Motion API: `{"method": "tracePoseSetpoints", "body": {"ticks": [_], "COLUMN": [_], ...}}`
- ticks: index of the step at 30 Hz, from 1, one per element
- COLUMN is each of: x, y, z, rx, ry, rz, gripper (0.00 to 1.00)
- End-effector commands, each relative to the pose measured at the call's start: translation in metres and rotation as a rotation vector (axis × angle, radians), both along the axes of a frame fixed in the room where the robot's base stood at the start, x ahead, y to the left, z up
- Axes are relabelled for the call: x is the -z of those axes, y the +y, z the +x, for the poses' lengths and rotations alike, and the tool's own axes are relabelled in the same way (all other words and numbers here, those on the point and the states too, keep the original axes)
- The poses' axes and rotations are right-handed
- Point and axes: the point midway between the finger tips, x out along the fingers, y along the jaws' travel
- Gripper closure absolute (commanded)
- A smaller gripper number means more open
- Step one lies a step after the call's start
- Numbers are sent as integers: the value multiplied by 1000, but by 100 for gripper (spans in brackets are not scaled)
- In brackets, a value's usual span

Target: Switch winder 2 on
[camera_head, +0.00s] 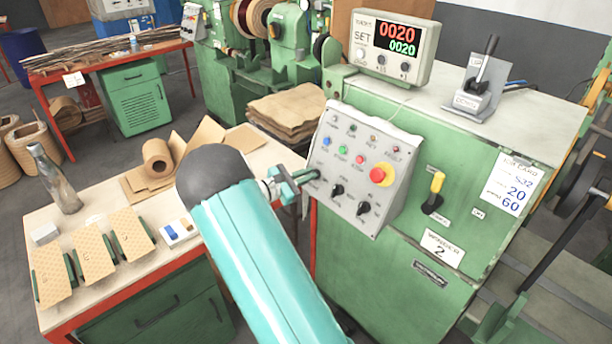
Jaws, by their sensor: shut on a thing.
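The green winder cabinet (398,275) bears a white plate marked 2 (442,248), its wording small. Its tilted grey control panel (384,150) has coloured buttons, a red mushroom button (381,174) on yellow and black knobs (363,208). My gripper (308,178) is at the panel's lower left, shut on what looks like the leftmost knob in the row; the fingers mostly hide it. A yellow-handled switch (435,190) sits upright on the cabinet front, right of the panel.
A lever box (478,95) stands on the cabinet top. A workbench (105,290) at left holds a bottle (55,180), a paper roll (158,159) and patterned boards. My arm passes over its right edge. A job card (514,185) hangs right of the yellow switch.

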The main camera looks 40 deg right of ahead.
Motion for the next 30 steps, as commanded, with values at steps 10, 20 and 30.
{"method": "tracePoseSetpoints", "body": {"ticks": [10,20,30], "x": [0,1,1], "y": [1,1,2], "z": [1,0,0], "rx": [121,239,353], "ry": [-307,-597,-878], "rz": [10,17,27], "gripper": [100,100,100]}}
